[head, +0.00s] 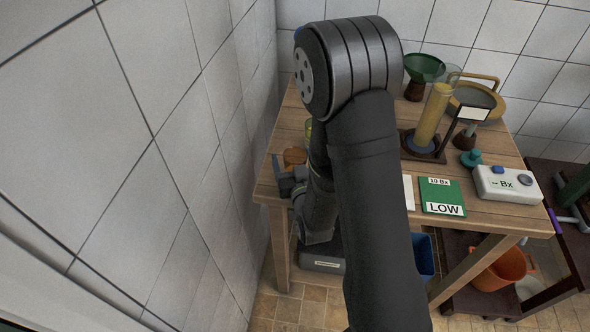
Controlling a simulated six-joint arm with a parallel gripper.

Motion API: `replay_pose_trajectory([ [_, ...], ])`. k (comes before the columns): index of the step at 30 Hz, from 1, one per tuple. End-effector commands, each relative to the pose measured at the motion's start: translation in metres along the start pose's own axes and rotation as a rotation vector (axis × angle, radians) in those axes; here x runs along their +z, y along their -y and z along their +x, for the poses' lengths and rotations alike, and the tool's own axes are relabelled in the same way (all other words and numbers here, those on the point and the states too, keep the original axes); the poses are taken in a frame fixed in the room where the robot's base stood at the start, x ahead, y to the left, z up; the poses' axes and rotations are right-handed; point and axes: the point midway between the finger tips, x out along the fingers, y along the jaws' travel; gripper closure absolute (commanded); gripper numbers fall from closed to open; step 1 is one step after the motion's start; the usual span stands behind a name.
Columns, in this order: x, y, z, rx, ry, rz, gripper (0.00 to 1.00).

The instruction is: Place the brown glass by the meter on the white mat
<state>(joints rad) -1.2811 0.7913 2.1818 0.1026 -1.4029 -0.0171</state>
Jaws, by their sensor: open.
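A small dark brown vessel (464,139), which looks like the brown glass, stands on the wooden table behind the meter (507,183). The meter is a white box with a blue button and a "-- Bx" display. A white strip (408,193), probably the edge of the white mat, shows just right of my arm; my arm hides the rest. My gripper (284,176) is at the table's left edge, far from the brown vessel. It is small in view, open, with nothing seen in it.
A teal vessel (470,161) stands between the brown vessel and the meter. A green "LOW" card (442,196) lies beside the white strip. A tall yellow cylinder (434,115) and a sign (474,112) stand farther back. An orange-brown object (295,157) sits near my gripper.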

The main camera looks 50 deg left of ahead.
Motion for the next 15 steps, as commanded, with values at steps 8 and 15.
replay_pose_trajectory([
  [8,0.0001,0.0001,-0.0005,0.0,0.0,0.0,0.54],
  [15,-0.0002,0.0001,-0.0005,0.0,-0.001,0.0,0.83],
])
